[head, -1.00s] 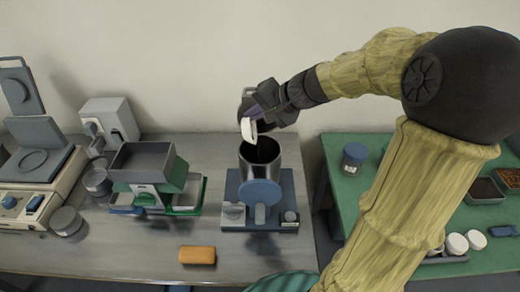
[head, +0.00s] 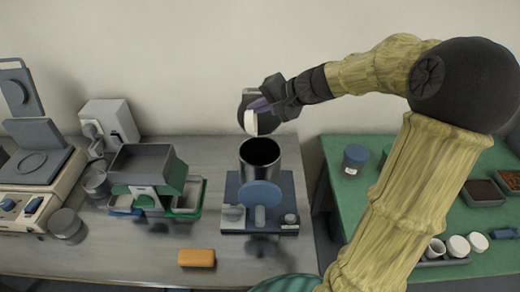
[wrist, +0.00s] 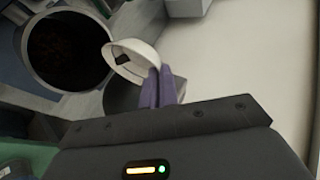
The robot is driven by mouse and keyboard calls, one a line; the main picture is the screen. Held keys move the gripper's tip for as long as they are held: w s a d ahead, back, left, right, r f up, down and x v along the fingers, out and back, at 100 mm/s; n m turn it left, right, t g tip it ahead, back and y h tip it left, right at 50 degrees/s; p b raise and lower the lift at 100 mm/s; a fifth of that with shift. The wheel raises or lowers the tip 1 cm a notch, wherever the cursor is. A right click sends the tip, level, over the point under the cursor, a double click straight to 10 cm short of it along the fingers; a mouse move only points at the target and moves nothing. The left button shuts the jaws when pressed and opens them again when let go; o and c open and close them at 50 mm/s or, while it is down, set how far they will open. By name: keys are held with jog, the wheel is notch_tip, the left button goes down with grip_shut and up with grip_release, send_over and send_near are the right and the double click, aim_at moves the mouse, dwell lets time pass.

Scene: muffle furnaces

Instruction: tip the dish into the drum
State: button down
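The drum (head: 260,155) is a shiny metal cylinder, open at the top, on a blue-grey machine. In the wrist view, dark reddish-brown material shows inside the drum (wrist: 68,50). My gripper (head: 262,104) is above the drum, shut on the small white dish (head: 250,122). The dish is tipped on its side, apart from the drum and above its mouth. In the wrist view, the purple fingers (wrist: 157,88) pinch the dish's rim, and the dish (wrist: 120,50) looks pale inside with a small dark patch, which may be residue or a gap.
An orange block (head: 196,257) lies at the front of the grey bench (head: 120,262). A green-based device with a grey tray (head: 148,160) stands left of the drum. The green table (head: 345,205) at right holds a blue-lidded jar (head: 355,158) and several white cups (head: 458,246).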

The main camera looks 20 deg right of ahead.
aim_at(248, 121)
jog(key=shift+s+a+f+b, duration=0.1)
jog(key=shift+s+a+b, duration=0.1)
jog(key=shift+s+b, duration=0.35)
jog(key=shift+s+a, duration=0.25)
jog(key=shift+s, duration=0.4)
jog(key=shift+a+r, duration=0.1)
jog(key=shift+r, duration=0.1)
jog(key=shift+w+a+r+g+h+p, duration=0.1)
jog(key=shift+a+g+h+p, duration=0.25)
jog(key=shift+p, duration=0.6)
jog(key=h+p, duration=0.1)
jog(key=a+p, duration=0.1)
jog(key=p, duration=0.1)
jog(key=shift+w+a+n+g+h, duration=0.2)
jog(key=shift+w+n+g+h, duration=0.1)
jog(key=shift+g+h, duration=0.05)
jog(key=shift+w+a+f+h+p, duration=0.1)
jog(key=shift+a+f+h+p, duration=0.25)
jog(key=shift+p, duration=0.8)
jog(key=shift+f, duration=0.1)
